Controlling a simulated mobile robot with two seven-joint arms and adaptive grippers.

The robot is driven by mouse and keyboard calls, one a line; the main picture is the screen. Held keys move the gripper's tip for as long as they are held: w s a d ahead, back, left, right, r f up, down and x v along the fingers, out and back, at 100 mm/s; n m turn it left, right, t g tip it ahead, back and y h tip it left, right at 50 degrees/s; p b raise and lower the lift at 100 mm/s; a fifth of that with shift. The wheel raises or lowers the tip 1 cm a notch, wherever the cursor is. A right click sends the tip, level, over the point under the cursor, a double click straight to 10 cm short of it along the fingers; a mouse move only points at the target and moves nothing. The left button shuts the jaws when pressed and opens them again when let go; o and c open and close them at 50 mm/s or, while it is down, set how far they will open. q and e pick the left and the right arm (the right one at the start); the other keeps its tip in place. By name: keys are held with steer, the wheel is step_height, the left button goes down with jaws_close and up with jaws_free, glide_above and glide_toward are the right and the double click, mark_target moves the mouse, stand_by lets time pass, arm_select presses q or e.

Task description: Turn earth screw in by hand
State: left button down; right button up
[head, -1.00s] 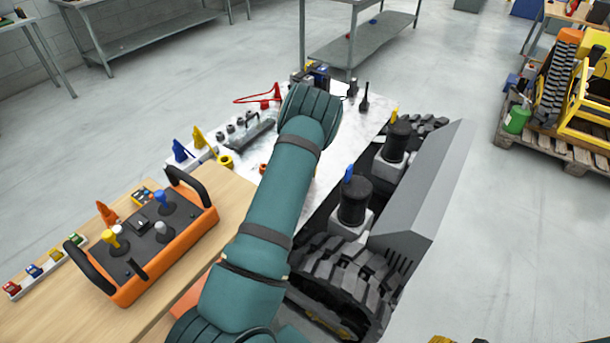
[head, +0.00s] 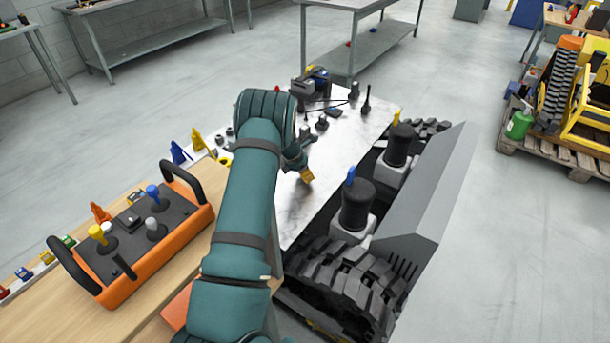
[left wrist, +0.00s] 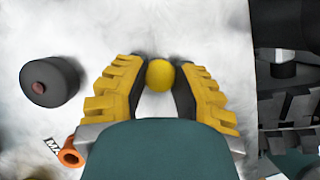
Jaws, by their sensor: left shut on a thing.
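My left gripper (head: 305,176) shows in the head view to the right of my forearm, low over the pale tabletop, with a yellow finger visible. In the left wrist view the yellow-padded fingers (left wrist: 160,76) are shut on a small yellow round-topped piece (left wrist: 160,73). Its lower part is hidden by the fingers. I cannot tell whether this is the earth screw or how far it sits in anything. My right gripper is not in view.
A black cylinder (left wrist: 50,81) and an orange ring (left wrist: 70,157) lie left of the fingers. The tracked carrier (head: 420,200) stands right of the table. An orange control box (head: 140,240) stands on the wooden bench at left.

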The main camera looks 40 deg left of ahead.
arm_select(q)
steer(key=shift+s+f+m, duration=0.1)
steer(key=shift+m, duration=0.5)
steer(key=c, duration=0.7)
jaws_free()
steer(key=shift+a+r, duration=0.15)
steer(key=shift+r, duration=0.35)
steer(key=v, duration=1.1)
steer(key=shift+a, duration=0.25)
